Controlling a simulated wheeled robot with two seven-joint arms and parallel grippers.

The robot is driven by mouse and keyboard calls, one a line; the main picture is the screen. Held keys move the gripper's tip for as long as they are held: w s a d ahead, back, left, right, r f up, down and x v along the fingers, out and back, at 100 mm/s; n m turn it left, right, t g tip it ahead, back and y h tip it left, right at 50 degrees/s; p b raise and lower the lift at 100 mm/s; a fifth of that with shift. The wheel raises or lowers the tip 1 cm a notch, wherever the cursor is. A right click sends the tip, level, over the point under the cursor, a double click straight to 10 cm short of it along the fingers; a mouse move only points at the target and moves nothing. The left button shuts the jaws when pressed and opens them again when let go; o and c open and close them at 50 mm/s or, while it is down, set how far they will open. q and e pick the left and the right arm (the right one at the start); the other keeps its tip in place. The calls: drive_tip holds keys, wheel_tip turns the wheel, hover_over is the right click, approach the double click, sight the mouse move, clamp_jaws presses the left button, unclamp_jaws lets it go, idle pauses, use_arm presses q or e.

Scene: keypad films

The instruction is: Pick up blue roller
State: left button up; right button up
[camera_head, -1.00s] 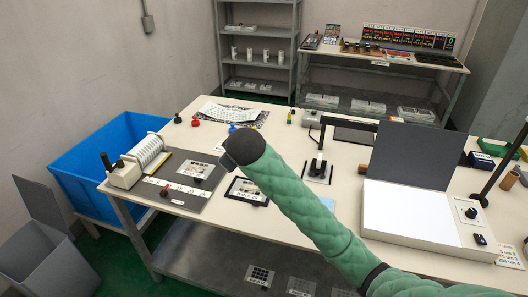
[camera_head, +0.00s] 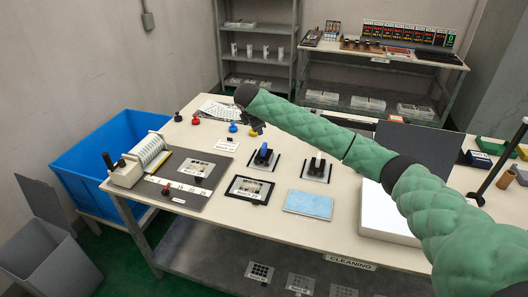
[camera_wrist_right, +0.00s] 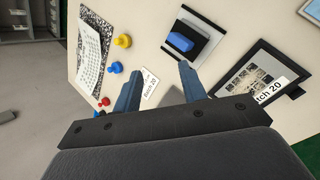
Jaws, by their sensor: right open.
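The blue roller (camera_head: 263,155) stands on a black-framed pad near the middle of the table. In the right wrist view its blue top (camera_wrist_right: 180,42) shows on the grey pad, ahead of my fingers. The fingers are apart from the roller. My left gripper is in neither view.
A similar pad with a white-topped roller (camera_head: 317,166) is to the right. A dark framed plate (camera_head: 249,190) and a light blue cloth (camera_head: 309,204) lie in front. Yellow (camera_head: 253,132), blue (camera_head: 233,127) and red (camera_head: 195,121) knobs stand behind. A blue bin (camera_head: 95,150) is left.

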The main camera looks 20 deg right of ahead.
sight(264, 145)
drive_tip(key=d+f+n, duration=0.1)
drive_tip(key=f+n, duration=0.1)
drive_tip(key=n, duration=0.1)
drive_tip(key=d+f+n+g, duration=0.1)
drive_tip(key=f+n, duration=0.2)
drive_tip(key=w+f+n+g+p, duration=0.1)
drive_tip(key=f+n, duration=0.2)
drive_tip(key=n, duration=0.1)
drive_tip(key=shift+w+d+y, duration=0.1)
drive_tip(key=shift+d+y, duration=0.3)
drive_tip(key=p+x, duration=0.2)
drive_tip(key=x, duration=0.2)
drive_tip(key=shift+w, duration=0.15)
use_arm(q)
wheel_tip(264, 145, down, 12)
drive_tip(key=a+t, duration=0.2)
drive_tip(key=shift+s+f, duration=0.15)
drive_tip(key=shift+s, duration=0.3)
use_arm(e)
drive_tip(key=shift+w+d+f, duration=0.1)
drive_tip(key=shift+w+f, duration=0.05)
drive_tip(key=shift+f, duration=0.4)
drive_tip(key=shift+c, duration=0.2)
clamp_jaws()
